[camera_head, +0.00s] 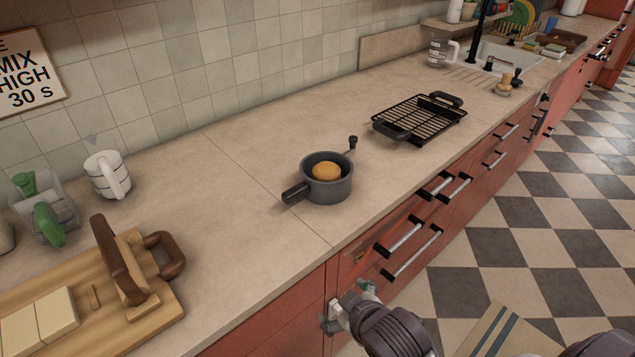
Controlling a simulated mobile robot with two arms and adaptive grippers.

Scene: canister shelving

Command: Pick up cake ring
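I cannot make out a plain cake ring in the head view. A dark grey round pan (328,190) with a side handle stands on the counter near the middle, and a round golden-brown item (326,172) lies in it. A gripper (337,318), which looks like my left one, is at the bottom centre, in front of the red cabinets and below the counter edge. It is apart from the pan, nothing shows in it, and its finger opening is unclear. My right gripper cannot be made out; part of an arm shows at the bottom right corner.
A black rack (420,119) lies on the counter right of the pan. A white striped mug (107,174), a clear container (45,205) with green-handled tools and a wooden board (167,309) with pale blocks are left. Drawer handles (400,236) jut from the cabinets. Bare counter surrounds the pan.

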